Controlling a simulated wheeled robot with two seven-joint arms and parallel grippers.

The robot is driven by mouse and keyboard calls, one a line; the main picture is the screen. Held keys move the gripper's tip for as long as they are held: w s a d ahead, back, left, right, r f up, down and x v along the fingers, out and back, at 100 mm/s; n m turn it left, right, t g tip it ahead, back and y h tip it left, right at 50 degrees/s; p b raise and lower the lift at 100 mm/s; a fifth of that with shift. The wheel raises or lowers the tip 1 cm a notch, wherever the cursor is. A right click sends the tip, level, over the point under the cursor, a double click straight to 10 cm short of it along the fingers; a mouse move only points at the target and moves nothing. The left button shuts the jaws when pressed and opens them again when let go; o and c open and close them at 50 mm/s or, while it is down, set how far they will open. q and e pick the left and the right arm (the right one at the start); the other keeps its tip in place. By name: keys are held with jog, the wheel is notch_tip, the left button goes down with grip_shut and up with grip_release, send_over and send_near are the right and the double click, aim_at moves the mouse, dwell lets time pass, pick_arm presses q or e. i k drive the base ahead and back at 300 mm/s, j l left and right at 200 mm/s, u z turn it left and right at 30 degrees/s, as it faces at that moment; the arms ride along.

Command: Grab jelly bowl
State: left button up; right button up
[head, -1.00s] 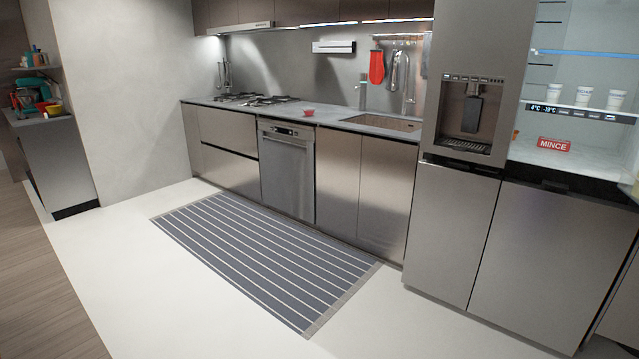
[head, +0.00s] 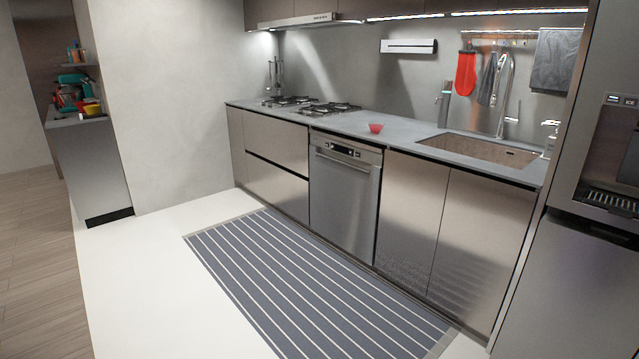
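Neither of my grippers shows in the view.
A striped runner (head: 290,285) lies on the white floor before the steel cabinets and dishwasher (head: 344,195). A fridge (head: 590,200) stands at the right. A cooktop (head: 310,106) and a sink (head: 485,148) flank the bowl. A side counter (head: 92,165) stands at the left; the pale floor (head: 140,270) is clear.

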aim_at(375, 128)
jog(key=i+z, duration=0.2)
jog(key=i, duration=2.05)
